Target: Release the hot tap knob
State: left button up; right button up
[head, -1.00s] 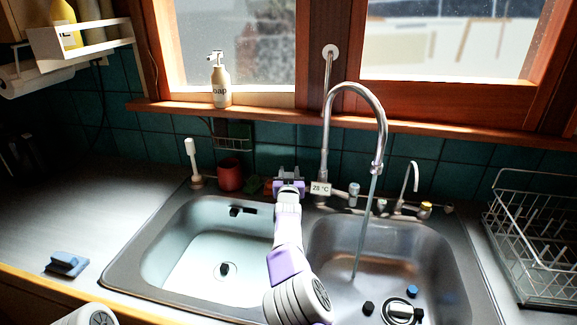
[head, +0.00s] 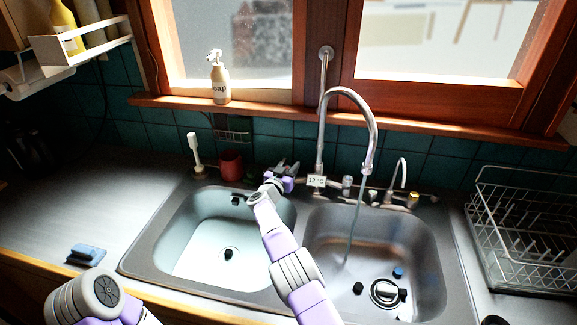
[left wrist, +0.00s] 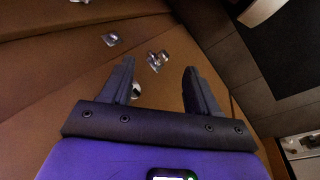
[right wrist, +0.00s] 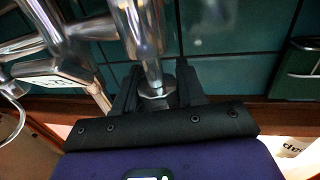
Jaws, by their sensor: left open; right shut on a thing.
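My right gripper (head: 287,168) is at the left end of the chrome tap, behind the sinks. In the right wrist view its fingers are closed around the chrome hot tap knob (right wrist: 157,92). The knob is mostly hidden by the gripper in the head view. The tap's display (head: 317,181) reads 12 °C, and water (head: 354,225) runs from the spout (head: 368,165) into the right sink. My left gripper (left wrist: 161,75) is open and empty, facing brown wooden panels; it is outside the head view.
A red cup (head: 231,163) and a white brush (head: 194,150) stand left of the right gripper. A small filter tap (head: 401,175) stands right of the main tap. A wire dish rack (head: 520,220) is at the right. The left counter is mostly clear.

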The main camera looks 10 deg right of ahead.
jog(key=shift+d+m+g+h, duration=0.1)
jog(key=shift+m+g+h, duration=0.3)
jog(key=shift+h, duration=0.1)
jog(key=shift+r, duration=0.1)
jog(key=o, duration=1)
jog(key=shift+c, duration=0.2)
jog(key=shift+s, duration=0.1)
jog(key=shift+v, duration=1.15)
jog(key=v, duration=0.5)
